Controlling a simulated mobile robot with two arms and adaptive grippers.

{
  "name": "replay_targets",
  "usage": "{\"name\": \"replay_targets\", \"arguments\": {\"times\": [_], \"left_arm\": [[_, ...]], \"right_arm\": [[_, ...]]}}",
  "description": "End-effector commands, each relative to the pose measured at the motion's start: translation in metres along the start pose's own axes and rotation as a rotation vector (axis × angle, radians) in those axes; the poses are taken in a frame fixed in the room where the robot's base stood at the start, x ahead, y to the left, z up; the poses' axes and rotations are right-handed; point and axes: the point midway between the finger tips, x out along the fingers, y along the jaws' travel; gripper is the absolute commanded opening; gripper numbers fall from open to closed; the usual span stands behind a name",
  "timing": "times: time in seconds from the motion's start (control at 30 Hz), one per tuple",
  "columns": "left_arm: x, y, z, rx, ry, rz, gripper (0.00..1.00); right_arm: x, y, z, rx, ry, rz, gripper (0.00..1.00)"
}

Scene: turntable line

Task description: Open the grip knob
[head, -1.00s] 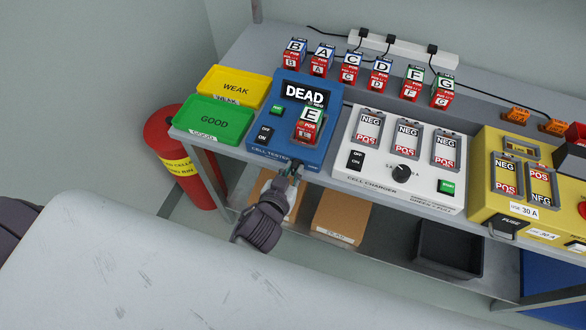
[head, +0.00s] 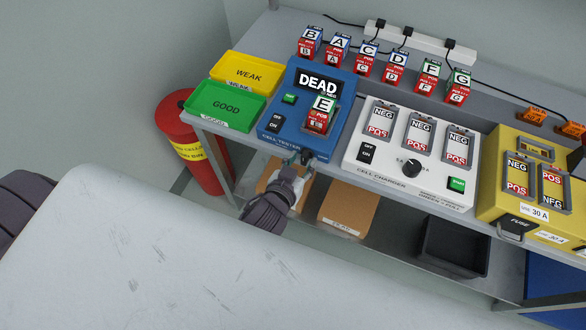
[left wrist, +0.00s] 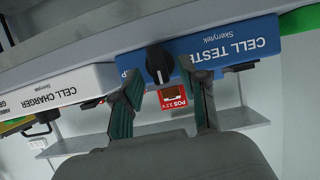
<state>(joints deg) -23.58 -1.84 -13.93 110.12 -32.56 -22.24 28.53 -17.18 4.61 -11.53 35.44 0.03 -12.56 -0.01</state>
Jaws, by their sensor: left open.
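The grip knob (left wrist: 158,63) is a black knob with a pale line, on the front of the blue cell tester (left wrist: 215,50). In the left wrist view it sits ahead of my left gripper (left wrist: 162,82), between the lines of the two open fingers, with nothing held. In the head view my left gripper (head: 299,163) is just in front of the tester's lower edge (head: 284,144), and the knob is hard to make out there. Cell E (head: 321,115) stands in the tester, whose display (head: 319,86) reads DEAD. My right gripper is out of view.
Yellow WEAK (head: 247,86) and green GOOD (head: 205,105) trays are left of the tester. The white cell charger (head: 380,176) is close on its right. Several labelled cells (head: 397,67) stand behind. Boxes (head: 347,208) and a black bin (head: 453,249) are on the lower shelf.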

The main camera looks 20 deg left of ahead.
Motion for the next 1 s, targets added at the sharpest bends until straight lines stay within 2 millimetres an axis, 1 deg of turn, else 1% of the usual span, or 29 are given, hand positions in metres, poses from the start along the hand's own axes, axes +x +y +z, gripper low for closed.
{"name": "replay_targets", "arguments": {"times": [0.3,0.4,0.5,0.6,0.7,1.0], "left_arm": [[-0.066,0.000,0.002,-0.004,-0.005,0.000,0.43],[-0.084,0.000,0.002,-0.002,-0.005,-0.001,0.43],[-0.097,0.000,0.002,-0.002,-0.003,0.000,0.43],[-0.106,0.000,0.001,-0.002,-0.003,0.000,0.43],[-0.110,0.000,0.001,-0.001,-0.002,0.000,0.43],[-0.111,0.000,0.000,-0.001,-0.001,0.000,0.43]], "right_arm": [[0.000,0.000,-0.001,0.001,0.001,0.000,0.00],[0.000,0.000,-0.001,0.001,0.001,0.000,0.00],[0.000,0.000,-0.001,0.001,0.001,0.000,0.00],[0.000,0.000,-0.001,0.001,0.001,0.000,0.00],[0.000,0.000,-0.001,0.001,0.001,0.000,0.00],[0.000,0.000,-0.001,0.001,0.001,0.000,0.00]]}}
